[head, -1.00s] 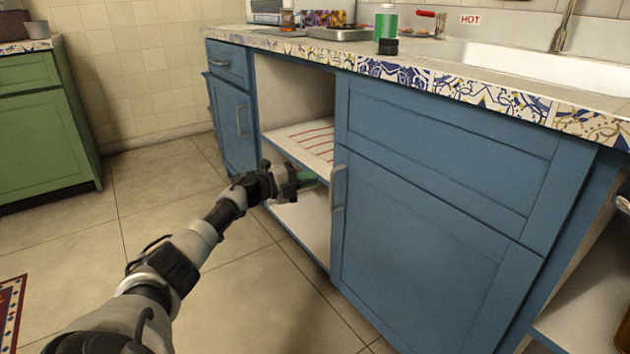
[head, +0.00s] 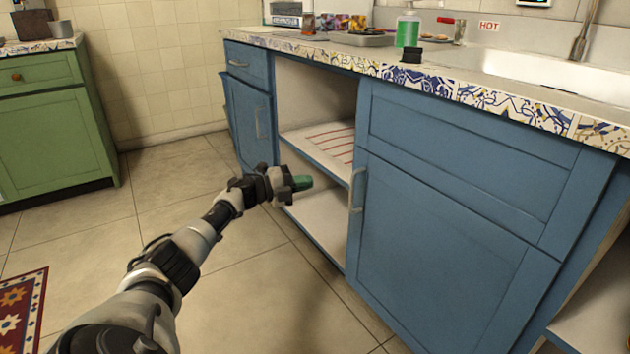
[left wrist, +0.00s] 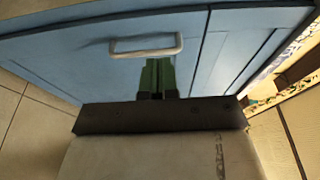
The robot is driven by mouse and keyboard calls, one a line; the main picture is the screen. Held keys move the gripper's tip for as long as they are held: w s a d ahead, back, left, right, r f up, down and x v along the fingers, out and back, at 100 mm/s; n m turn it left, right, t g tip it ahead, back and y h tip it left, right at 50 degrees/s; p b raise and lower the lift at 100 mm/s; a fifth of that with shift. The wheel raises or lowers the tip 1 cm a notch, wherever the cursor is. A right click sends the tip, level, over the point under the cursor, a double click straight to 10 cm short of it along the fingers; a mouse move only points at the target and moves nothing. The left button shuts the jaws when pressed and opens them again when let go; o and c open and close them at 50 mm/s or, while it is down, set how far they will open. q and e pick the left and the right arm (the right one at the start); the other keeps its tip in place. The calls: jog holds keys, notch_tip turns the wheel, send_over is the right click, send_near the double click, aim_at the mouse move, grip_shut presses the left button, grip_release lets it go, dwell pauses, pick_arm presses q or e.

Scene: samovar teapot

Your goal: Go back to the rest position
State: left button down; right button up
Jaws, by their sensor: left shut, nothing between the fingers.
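My left gripper (head: 302,183), with green fingertips, is shut and empty. In the head view it is in front of the open blue cabinet compartment, left of the shut blue door (head: 440,230). In the left wrist view its green fingers (left wrist: 158,78) are together. They point at a blue cabinet front with a pale handle (left wrist: 146,46); the fingertips lie just below the handle in the picture, and I cannot tell the gap. My right gripper is in neither view.
The open compartment has a shelf with a red-striped lining (head: 335,142) and a bare lower shelf (head: 322,222). A blue door (head: 248,122) stands at its left. The counter (head: 470,90) holds a green bottle (head: 408,30). A patterned rug (head: 22,308) lies at lower left. Tiled floor is clear between.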

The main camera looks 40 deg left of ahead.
pick_arm(q)
jog(key=s+a, duration=0.3)
jog(key=a, duration=0.3)
